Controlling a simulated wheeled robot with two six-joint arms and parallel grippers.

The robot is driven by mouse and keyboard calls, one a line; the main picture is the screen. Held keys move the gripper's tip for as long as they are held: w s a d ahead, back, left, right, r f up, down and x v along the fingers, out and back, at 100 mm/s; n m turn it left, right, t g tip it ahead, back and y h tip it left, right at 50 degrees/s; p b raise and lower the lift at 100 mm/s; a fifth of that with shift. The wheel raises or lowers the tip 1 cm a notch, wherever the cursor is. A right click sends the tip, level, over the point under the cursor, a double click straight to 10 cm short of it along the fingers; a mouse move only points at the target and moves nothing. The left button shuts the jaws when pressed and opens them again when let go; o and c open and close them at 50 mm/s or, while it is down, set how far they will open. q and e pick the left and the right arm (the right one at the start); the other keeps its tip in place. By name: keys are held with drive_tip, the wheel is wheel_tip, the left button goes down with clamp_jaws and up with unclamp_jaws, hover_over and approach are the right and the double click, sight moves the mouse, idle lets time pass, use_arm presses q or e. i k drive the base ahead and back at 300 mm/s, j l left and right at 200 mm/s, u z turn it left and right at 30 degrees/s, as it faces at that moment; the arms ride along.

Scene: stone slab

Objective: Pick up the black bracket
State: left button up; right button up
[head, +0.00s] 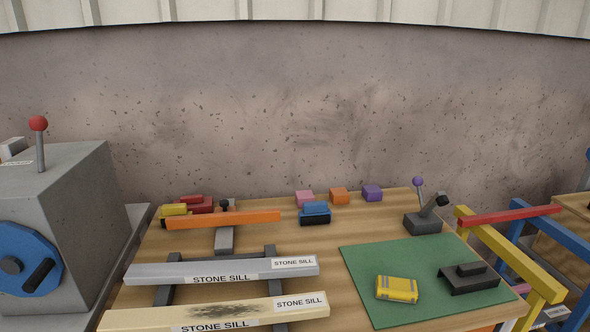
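The black bracket (474,283) lies on the right part of the green mat (372,265), near the table's right edge. It is a low, dark piece with a raised block on top. A yellow block with grey bands (396,289) lies on the mat to its left, apart from it. Neither of my grippers shows in the head view.
Two stone sills, one grey (180,273) and one cream (150,318), lie on dark supports at left. A lever device (422,222) stands behind the mat. Yellow and red bars (510,251) stand close at the right. A grey machine (70,190) stands left.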

sight(473, 277)
drive_tip(key=z, duration=1.3)
drive_tip(key=u, duration=0.15)
drive_tip(key=i+l+u, duration=0.15)
drive_tip(key=l+u, duration=0.2)
drive_tip(key=i+l+u, duration=0.15)
drive_tip(key=u, duration=0.2)
drive_tip(key=i+l+u, duration=0.1)
drive_tip(key=l+u, duration=0.25)
drive_tip(key=l, duration=0.1)
